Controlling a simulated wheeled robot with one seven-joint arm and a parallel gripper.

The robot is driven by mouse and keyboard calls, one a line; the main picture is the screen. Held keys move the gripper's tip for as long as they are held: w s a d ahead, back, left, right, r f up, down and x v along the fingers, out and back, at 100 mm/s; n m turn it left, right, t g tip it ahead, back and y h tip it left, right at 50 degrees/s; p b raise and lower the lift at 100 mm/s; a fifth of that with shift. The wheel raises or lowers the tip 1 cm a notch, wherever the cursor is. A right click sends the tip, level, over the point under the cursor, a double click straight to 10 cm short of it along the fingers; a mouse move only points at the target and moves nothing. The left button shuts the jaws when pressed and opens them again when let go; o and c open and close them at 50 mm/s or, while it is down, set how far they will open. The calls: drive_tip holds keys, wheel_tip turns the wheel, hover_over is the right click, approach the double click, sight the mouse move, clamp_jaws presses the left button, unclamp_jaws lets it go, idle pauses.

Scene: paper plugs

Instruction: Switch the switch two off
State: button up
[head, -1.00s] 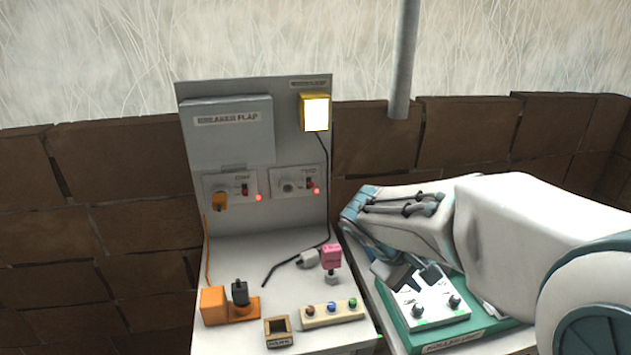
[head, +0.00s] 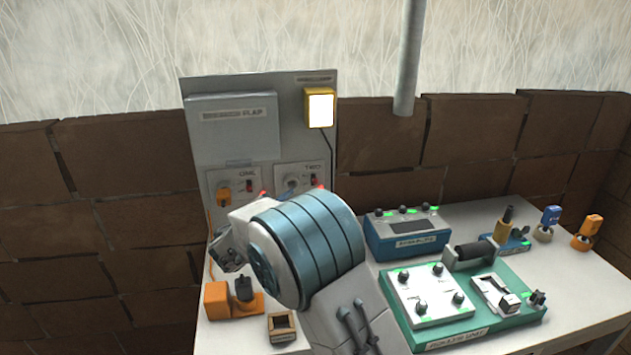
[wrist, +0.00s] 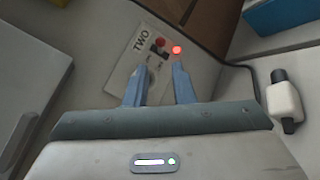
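The panel labelled TWO (wrist: 139,50) is in the wrist view, with a small red and black switch (wrist: 160,44) beside its label and a lit red light (wrist: 177,49) next to it. My gripper (wrist: 158,70) is open and empty. Its two blue fingers point at this panel, with the switch showing beyond and between the tips; I see no contact. In the head view the TWO panel (head: 312,168) and its switch (head: 313,183) show on the upright board, just above my arm. My fingers are mostly hidden there behind my wrist.
The neighbouring panel (head: 238,176) has its own switch and an orange plug. The breaker flap (head: 232,135) is above. A blue box (head: 405,235) and a green roller unit (head: 440,325) stand at right. A plug (wrist: 284,101) lies on the table beside my gripper.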

sight(314, 183)
drive_tip(key=p+x, duration=0.2)
drive_tip(key=x, duration=1)
drive_tip(key=shift+d+p, duration=0.1)
drive_tip(key=shift+p, duration=0.2)
clamp_jaws()
